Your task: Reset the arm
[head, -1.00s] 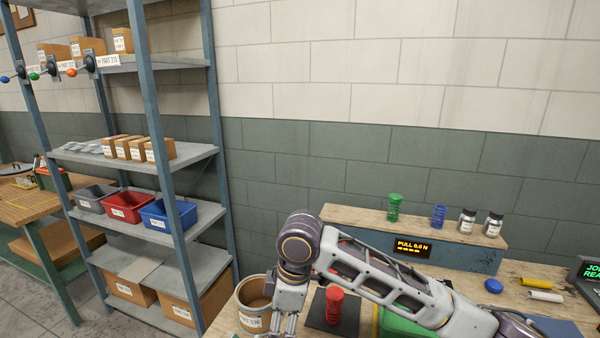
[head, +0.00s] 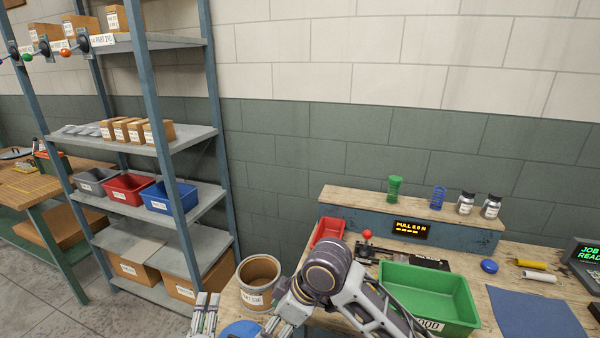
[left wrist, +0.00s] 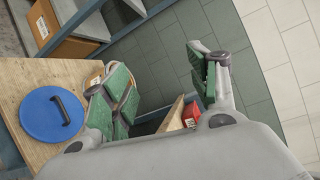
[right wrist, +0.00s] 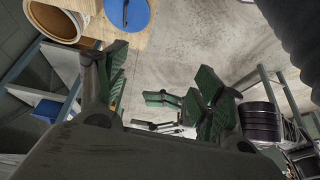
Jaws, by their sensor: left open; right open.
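My left gripper (head: 205,315) points up at the bottom of the head view, beside the wooden bench's left edge. In the left wrist view it (left wrist: 162,75) is open, with green pads apart and nothing between them. My right arm crosses the bench's front in the head view, bent at a rounded joint. In the right wrist view my right gripper (right wrist: 160,80) is open and empty over the floor. A round blue disc with a dark handle (left wrist: 54,114) lies on the bench near the left gripper. The red spring is not visible now.
A labelled tub (head: 258,282) stands at the bench's left end. A green bin (head: 430,300), a small red bin (head: 328,233) and a blue mat (head: 538,314) lie on the bench. A raised ledge (head: 410,215) holds springs and jars. A metal shelf rack (head: 178,140) stands left.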

